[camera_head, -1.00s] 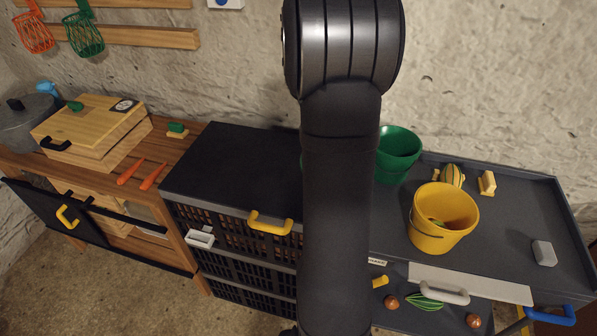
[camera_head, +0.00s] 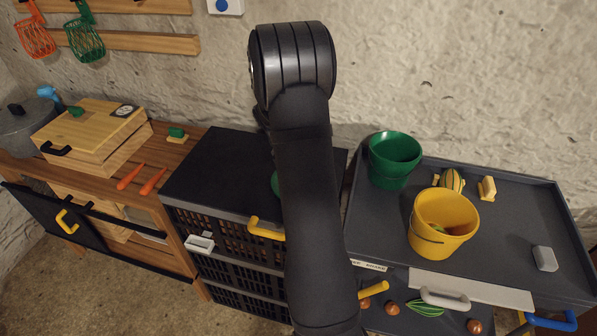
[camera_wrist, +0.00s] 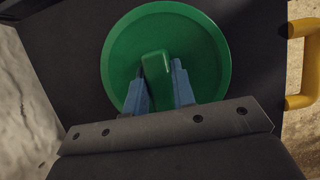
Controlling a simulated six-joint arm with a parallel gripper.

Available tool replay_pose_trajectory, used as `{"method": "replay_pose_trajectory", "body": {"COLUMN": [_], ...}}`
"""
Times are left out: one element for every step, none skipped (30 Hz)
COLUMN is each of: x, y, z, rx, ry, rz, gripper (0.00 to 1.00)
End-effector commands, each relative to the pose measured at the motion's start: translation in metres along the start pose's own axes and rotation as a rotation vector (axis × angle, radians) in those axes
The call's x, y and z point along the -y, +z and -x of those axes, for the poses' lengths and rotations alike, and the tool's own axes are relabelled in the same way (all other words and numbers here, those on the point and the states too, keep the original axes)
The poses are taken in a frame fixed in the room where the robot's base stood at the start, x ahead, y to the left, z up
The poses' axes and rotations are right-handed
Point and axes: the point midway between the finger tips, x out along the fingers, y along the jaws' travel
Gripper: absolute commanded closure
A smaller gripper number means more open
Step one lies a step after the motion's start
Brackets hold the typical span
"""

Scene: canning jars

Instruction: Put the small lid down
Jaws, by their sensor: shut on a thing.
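The small lid (camera_wrist: 205,50) is a round green disc with a green bar handle in the wrist view. My gripper (camera_wrist: 158,75) is shut on that handle, one blue-grey finger on each side. The lid is over the black top of the cabinet (camera_head: 215,165). In the head view only a sliver of the lid (camera_head: 275,184) shows at the left of my arm, which hides the rest and the gripper. I cannot tell whether the lid touches the black top.
A green bucket (camera_head: 394,160) and a yellow bucket (camera_head: 441,225) stand on the grey tray at the right. A wooden box (camera_head: 95,130) and orange carrots (camera_head: 140,179) are on the wooden counter at the left. The left part of the black top is clear.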

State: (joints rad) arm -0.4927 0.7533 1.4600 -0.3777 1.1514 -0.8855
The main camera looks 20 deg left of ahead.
Motion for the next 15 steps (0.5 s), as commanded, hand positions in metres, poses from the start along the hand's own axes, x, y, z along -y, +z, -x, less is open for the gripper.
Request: {"method": "replay_pose_trajectory", "body": {"x": [-0.0003,-0.0003,-0.0003,-0.0003,-0.0003,-0.0002,-0.0002,-0.0001,-0.0001,-0.0002,-0.0002,-0.0002,-0.0002,-0.0002,-0.0002], "y": [0.0003,0.0004,0.0004,0.0004,0.0003,0.0,-0.0004,-0.0007,-0.0008,-0.0007,-0.0007,-0.0007,-0.0007,-0.0007,-0.0007], "z": [0.0008,0.0009,0.0009,0.0009,0.0006,-0.0002,-0.0011,-0.002,-0.0022,-0.002,-0.0019,-0.0019,-0.0019,-0.0019,-0.0018], "rx": [-0.001,-0.001,-0.001,-0.001,-0.001,0.0,0.0,0.0,0.0,0.0,0.0,0.0,0.0,0.0,0.0], "ry": [0.001,0.001,0.001,0.001,0.001,0.001,0.0,0.0,0.0,0.001,0.001,0.001,0.001,0.001,0.001], "rz": [-0.001,-0.001,-0.001,-0.001,-0.001,-0.001,0.0,0.0,-0.001,-0.001,-0.001,-0.001,-0.001,-0.001,-0.001], "gripper": [1.0,1.0,1.0,1.0,1.0,1.0,1.0,1.0,0.73,0.67,0.61,0.55,0.55,0.55,0.55]}}
